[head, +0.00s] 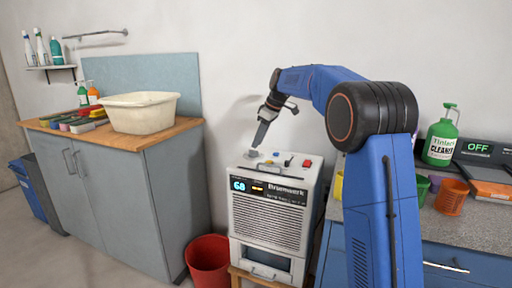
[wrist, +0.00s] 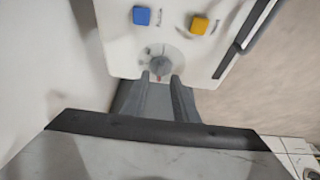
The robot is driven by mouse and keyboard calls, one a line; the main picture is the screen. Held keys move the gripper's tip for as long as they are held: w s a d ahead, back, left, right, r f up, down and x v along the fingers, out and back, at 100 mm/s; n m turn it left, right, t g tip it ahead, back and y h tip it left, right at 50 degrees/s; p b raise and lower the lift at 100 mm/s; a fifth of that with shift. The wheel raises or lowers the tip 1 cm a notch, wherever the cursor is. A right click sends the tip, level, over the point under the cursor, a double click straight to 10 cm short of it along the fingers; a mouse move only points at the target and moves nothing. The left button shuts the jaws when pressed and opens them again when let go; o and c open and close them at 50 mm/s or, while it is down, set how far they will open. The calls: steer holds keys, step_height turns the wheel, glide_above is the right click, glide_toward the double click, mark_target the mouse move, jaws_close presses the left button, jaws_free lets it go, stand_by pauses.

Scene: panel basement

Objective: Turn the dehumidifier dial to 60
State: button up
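The dehumidifier (head: 268,215) is a white box with a grille and a lit blue display (head: 238,184) that seems to read 60. Its grey round dial (wrist: 160,66) sits on the top panel, with a small reddish mark on its near side. My gripper (head: 255,146) points down at the dial from above in the head view. In the wrist view its two fingertips (wrist: 161,78) are apart, one on each side of the dial's near edge. I cannot tell whether they touch the knob.
A blue button (wrist: 141,16) and a yellow button (wrist: 199,25) sit beyond the dial on the top panel. A red button (head: 307,163) shows at its right. A red bucket (head: 208,262) stands left of the dehumidifier, and counters flank both sides.

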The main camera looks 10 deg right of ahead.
mark_target(255, 154)
steer(key=shift+x, duration=1.65)
jaws_close()
steer(key=shift+s, duration=0.1)
steer(key=m, duration=0.2)
steer(key=m+t+h, duration=0.1)
steer(key=m, duration=0.1)
steer(key=shift+s+a+m, duration=0.15)
steer(key=shift+a+m, duration=0.05)
steer(key=shift+m, duration=0.1)
steer(key=shift+a+m+t+h, duration=0.15)
steer(key=shift+m+h, duration=0.35)
steer(key=shift+m, duration=0.5)
steer(key=shift+d+m+t+h, duration=0.15)
steer(key=shift+m+h, duration=0.35)
steer(key=shift+m, duration=0.5)
steer(key=shift+a, duration=0.1)
